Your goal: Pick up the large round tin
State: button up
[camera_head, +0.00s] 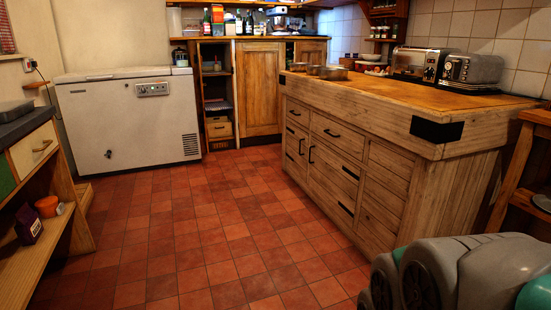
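A few low round metal containers stand at the far left end of the wooden island's top. The largest-looking round tin (334,73) is at the right of this group. A smaller round container (314,70) sits just left of it, and another (298,67) is at the island's corner. They are small in the picture, so I cannot tell for certain which is the large round tin. My gripper is not in view; grey and teal rounded parts of my own arm fill the lower right corner, well apart from the tins.
The wooden island (435,150) stands at the right, with a toaster (473,70) on it. A white chest freezer (128,122) is at the back left. A shelf unit (35,262) lines the left edge. The red tiled floor (195,235) between is clear.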

aim_at(326, 73)
jog(key=i, duration=2.2)
